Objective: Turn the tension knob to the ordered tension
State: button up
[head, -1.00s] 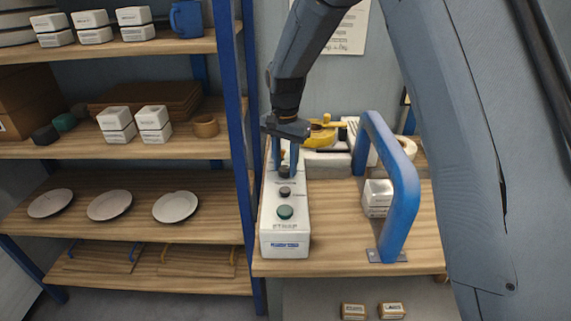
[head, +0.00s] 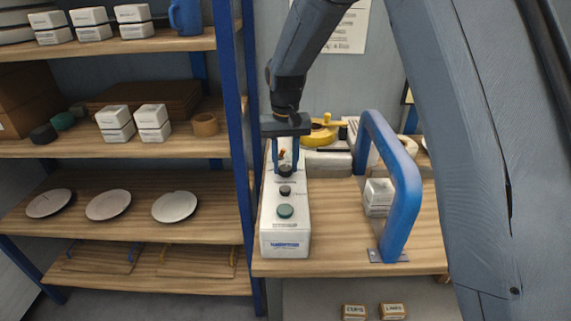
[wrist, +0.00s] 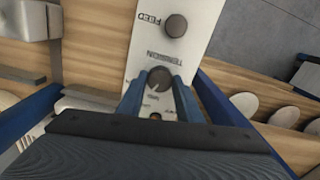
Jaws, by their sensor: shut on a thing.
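The white control box (head: 285,236) stands on the wooden bench, with a column of knobs on its top. The dark tension knob (wrist: 158,79) sits under the printed word TENSION, which appears upside down in the wrist view. My gripper (head: 285,166) points down from above, with its two blue fingers on either side of this knob. In the wrist view the fingers (wrist: 159,92) are shut on the knob. A second dark knob, marked FEED (wrist: 176,26), is nearby and apart from my gripper. A green button (head: 285,211) is nearest the front. The tension scale is too small to read.
A blue arched frame (head: 404,190) rises from the bench to the right of the box, with white boxes (head: 379,192) behind it. A blue shelf post (head: 238,140) stands close on the left. A yellow tape dispenser (head: 322,133) is behind.

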jog(key=n, duration=0.4)
jog(key=shift+n+b, duration=0.3)
jog(key=n, duration=0.3)
jog(key=shift+w+n, duration=0.1)
jog(key=shift+n, duration=0.2)
jog(key=n, duration=0.4)
jog(key=shift+r+b, duration=0.1)
jog(key=shift+b, duration=0.3)
jog(key=shift+n, duration=2)
jog(key=o, duration=1)
jog(key=shift+o, duration=0.2)
